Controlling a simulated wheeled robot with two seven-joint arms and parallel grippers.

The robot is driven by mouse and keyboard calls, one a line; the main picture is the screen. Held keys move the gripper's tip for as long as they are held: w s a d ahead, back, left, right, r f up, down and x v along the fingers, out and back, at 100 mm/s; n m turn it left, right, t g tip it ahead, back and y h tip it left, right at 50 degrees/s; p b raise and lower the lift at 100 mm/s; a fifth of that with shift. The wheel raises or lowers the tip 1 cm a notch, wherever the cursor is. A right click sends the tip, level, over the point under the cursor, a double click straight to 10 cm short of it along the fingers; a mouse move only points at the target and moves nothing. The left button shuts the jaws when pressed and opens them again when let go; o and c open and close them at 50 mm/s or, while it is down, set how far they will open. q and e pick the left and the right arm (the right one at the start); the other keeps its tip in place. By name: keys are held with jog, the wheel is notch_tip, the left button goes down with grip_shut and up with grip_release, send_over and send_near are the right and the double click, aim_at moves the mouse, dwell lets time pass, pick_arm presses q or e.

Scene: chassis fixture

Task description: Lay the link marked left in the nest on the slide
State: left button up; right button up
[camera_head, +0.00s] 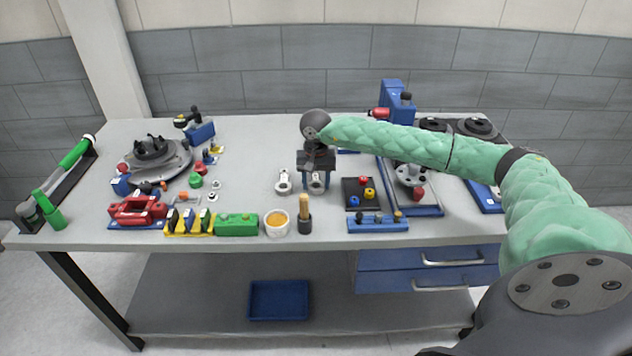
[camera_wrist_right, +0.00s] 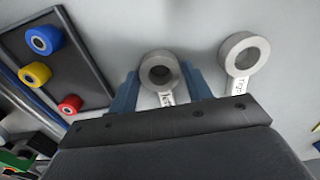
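Two grey links with ring ends and white lettered tags lie on the bench. One link (camera_head: 317,183) is between the fingers of my right gripper (camera_head: 315,181); the other link (camera_head: 283,183) lies to its left. In the right wrist view, the first link (camera_wrist_right: 160,73) shows between the blue fingers of the gripper (camera_wrist_right: 160,90), which is open around it. The other link (camera_wrist_right: 243,56) is outside the right finger. The tags are only partly legible, so I cannot tell which is marked left. I cannot pick out the slide's nest. My left gripper is out of view.
A dark tray with coloured rollers (camera_head: 348,200) and a blue bar with pegs (camera_head: 378,225) are right of the gripper. A wooden-handled tool (camera_head: 304,215), an orange-filled cup (camera_head: 276,223) and a green block (camera_head: 236,226) line the front edge.

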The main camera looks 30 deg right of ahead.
aim_at(316, 173)
jog(key=shift+r, duration=0.2)
jog(key=shift+r, duration=1.35)
jog(key=o, duration=0.6)
jog(key=shift+c, duration=0.2)
jog(key=shift+r, duration=2.25)
